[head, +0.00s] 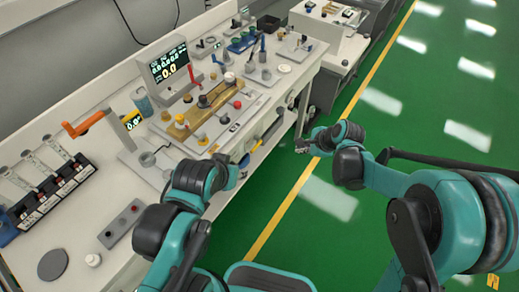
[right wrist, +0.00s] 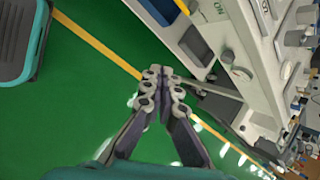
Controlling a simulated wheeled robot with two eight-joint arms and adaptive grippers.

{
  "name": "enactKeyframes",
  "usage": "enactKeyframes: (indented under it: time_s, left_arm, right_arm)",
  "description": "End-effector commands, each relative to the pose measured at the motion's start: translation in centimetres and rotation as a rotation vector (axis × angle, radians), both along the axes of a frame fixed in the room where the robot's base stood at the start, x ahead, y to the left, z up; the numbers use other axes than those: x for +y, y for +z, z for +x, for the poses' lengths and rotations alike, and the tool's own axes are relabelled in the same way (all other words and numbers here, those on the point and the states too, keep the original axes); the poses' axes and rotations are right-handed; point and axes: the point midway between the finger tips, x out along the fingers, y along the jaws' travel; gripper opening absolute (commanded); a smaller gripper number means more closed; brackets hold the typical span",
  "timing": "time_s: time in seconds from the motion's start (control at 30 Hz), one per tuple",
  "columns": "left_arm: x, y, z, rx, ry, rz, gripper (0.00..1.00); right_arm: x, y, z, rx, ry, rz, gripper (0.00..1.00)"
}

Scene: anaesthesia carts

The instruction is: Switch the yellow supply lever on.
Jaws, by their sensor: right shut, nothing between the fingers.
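A yellow part (head: 244,161), which looks like the yellow supply lever, is on the front side of the long white cart (head: 123,97), just beyond my left forearm. It is small and partly hidden, so its position cannot be read. My right gripper (head: 303,146) is off the cart's front, to the right of the lever and apart from it, above the green floor.
The cart top holds a screen (head: 169,66), an orange-handled lever (head: 83,124), a brass-coloured block (head: 190,122) and several knobs. A second cart (head: 327,32) stands farther back. The green floor (head: 430,80) on the right is clear.

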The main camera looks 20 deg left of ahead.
Motion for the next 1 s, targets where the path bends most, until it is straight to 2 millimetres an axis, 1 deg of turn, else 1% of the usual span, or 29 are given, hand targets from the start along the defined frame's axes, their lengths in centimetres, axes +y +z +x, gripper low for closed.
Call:
enactKeyframes:
  time_s: [0.03, 0.1, 0.2, 0.3, 0.4, 0.53, 0.87, 1.0]
  left_arm:
    - [0.0, 0.7, 0.0, 0.000, 0.000, 0.000, 0.40]
    - [0.0, 1.1, 0.0, 0.000, 0.000, 0.000, 0.40]
    - [0.0, 1.6, 0.0, 0.000, 0.000, 0.000, 0.40]
    - [0.0, 1.9, 0.0, 0.000, 0.000, 0.000, 0.40]
    - [0.0, 2.1, 0.0, 0.000, 0.000, 0.000, 0.40]
    - [0.0, 2.1, 0.0, 0.000, 0.000, 0.000, 0.40]
    - [0.0, 2.1, 0.0, 0.000, 0.000, 0.000, 0.40]
    - [0.0, 1.6, 0.0, 0.000, 0.000, 0.000, 0.40]
  right_arm:
    - [1.6, -1.4, 1.0, 0.055, -0.058, 0.054, 0.00]
    - [3.5, -3.6, 1.7, 0.139, -0.144, 0.125, 0.00]
    - [5.7, -6.4, 2.2, 0.244, -0.248, 0.207, 0.00]
    - [7.2, -8.6, 2.3, 0.327, -0.326, 0.261, 0.00]
    - [8.2, -10.0, 2.3, 0.377, -0.373, 0.293, 0.00]
    - [8.6, -10.7, 2.2, 0.405, -0.398, 0.308, 0.00]
    - [8.6, -10.8, 2.2, 0.405, -0.399, 0.308, 0.00]
    - [9.3, -11.8, 2.4, 0.404, -0.397, 0.308, 0.00]
